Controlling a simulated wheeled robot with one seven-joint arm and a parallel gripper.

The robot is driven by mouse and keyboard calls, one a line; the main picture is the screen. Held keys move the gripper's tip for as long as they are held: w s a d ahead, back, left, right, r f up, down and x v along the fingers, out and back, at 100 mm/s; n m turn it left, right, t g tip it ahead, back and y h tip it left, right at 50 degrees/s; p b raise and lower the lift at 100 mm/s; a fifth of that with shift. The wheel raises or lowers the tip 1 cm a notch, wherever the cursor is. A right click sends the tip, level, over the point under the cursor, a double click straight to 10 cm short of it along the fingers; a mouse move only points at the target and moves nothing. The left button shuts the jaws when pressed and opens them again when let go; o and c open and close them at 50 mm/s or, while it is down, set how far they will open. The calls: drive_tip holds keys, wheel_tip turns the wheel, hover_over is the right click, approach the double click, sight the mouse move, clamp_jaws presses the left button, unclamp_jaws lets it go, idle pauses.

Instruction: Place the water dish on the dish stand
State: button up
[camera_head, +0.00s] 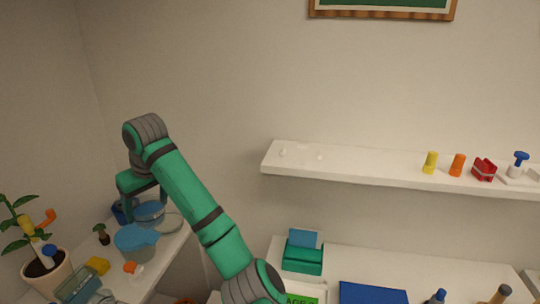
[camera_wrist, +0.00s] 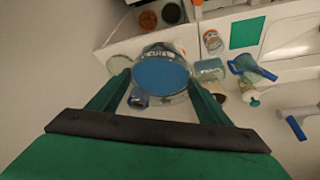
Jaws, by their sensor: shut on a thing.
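My gripper (camera_wrist: 160,88) is shut on the water dish (camera_wrist: 160,74), a clear round dish with a blue surface, which sits between its two fingers in the wrist view. In the head view the dish (camera_head: 149,212) shows under my gripper (camera_head: 146,208), at the far end of the left desk. A clear round glass piece (camera_head: 172,222) shows just right of the dish there. A light blue item (camera_head: 135,241) is just in front of it. I cannot tell which item is the dish stand, nor whether the dish touches anything below.
A potted plant (camera_head: 45,268), a yellow block (camera_head: 97,265) and a small orange item (camera_head: 129,267) are on the left desk. The right desk holds a green box (camera_head: 302,258) and a blue mat (camera_head: 372,293). A wall shelf (camera_head: 350,165) is at right.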

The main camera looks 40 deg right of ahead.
drive_tip(key=s+d+r+m, duration=0.1)
drive_tip(key=s+d+r, duration=0.25)
drive_tip(key=d, duration=0.25)
drive_tip(key=s+d+r+m+h, duration=0.1)
drive_tip(key=s+d+r, duration=0.2)
drive_tip(key=d+r, duration=0.3)
drive_tip(key=s+d+r+m, duration=0.2)
drive_tip(key=s+d+r, duration=0.1)
drive_tip(key=d, duration=0.4)
drive_tip(key=s+d+r+m+h, duration=0.1)
drive_tip(key=s+d+r+m, duration=0.1)
drive_tip(key=s+d+r, duration=0.6)
drive_tip(key=s+d+r+m+h, duration=0.1)
drive_tip(key=s+d+r+m, duration=0.1)
drive_tip(key=s+d+r, duration=0.6)
drive_tip(key=shift+g, duration=0.4)
drive_tip(key=w+d+f, duration=0.2)
drive_tip(key=f, duration=0.2)
drive_tip(key=w+d+f, duration=0.2)
drive_tip(key=d+f, duration=0.1)
drive_tip(key=f, duration=0.1)
drive_tip(key=w+d+f, duration=0.2)
drive_tip(key=w+f, duration=0.1)
drive_tip(key=shift+w+d+f, duration=0.1)
drive_tip(key=shift+d+f, duration=0.2)
drive_tip(key=shift+f, duration=0.1)
drive_tip(key=shift+w+d+f, duration=0.3)
drive_tip(key=shift+f, duration=1.75)
